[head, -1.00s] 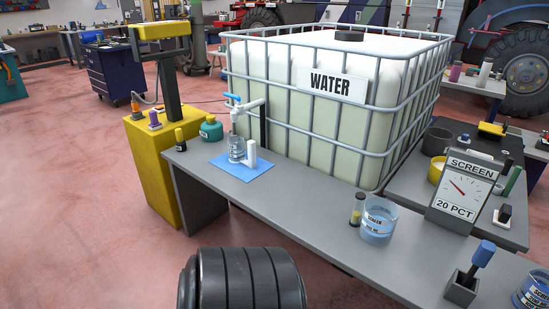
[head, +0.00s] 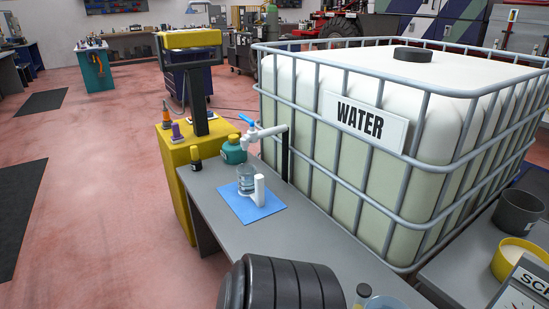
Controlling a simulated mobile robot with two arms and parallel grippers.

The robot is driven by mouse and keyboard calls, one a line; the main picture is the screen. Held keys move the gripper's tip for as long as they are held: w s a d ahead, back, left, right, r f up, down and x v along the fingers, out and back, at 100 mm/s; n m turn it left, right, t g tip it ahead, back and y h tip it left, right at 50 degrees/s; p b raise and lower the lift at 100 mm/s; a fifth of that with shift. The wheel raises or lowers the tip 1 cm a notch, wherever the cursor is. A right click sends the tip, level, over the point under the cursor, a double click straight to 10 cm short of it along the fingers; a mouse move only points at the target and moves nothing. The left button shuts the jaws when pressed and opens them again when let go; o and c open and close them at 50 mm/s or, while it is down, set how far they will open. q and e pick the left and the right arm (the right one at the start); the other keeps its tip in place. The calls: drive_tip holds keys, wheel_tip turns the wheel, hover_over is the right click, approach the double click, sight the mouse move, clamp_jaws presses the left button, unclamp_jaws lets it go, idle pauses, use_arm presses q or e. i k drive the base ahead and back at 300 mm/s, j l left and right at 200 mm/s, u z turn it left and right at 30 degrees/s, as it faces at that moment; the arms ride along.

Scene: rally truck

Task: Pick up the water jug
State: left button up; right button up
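A clear jug (head: 245,181) with a thick white handle (head: 259,190) stands upright on a blue mat (head: 240,211) at the far left end of the grey table. It is below and a little left of the white tap (head: 262,133), which has a blue lever. Its contents are hard to make out. Neither of my grippers is in view.
The caged white WATER tank (head: 365,122) stands behind the table (head: 290,235). A dark ribbed round shape (head: 280,286) covers the table's front edge. Open floor lies left.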

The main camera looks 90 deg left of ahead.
sight(250, 184)
drive_tip(key=u, duration=2.95)
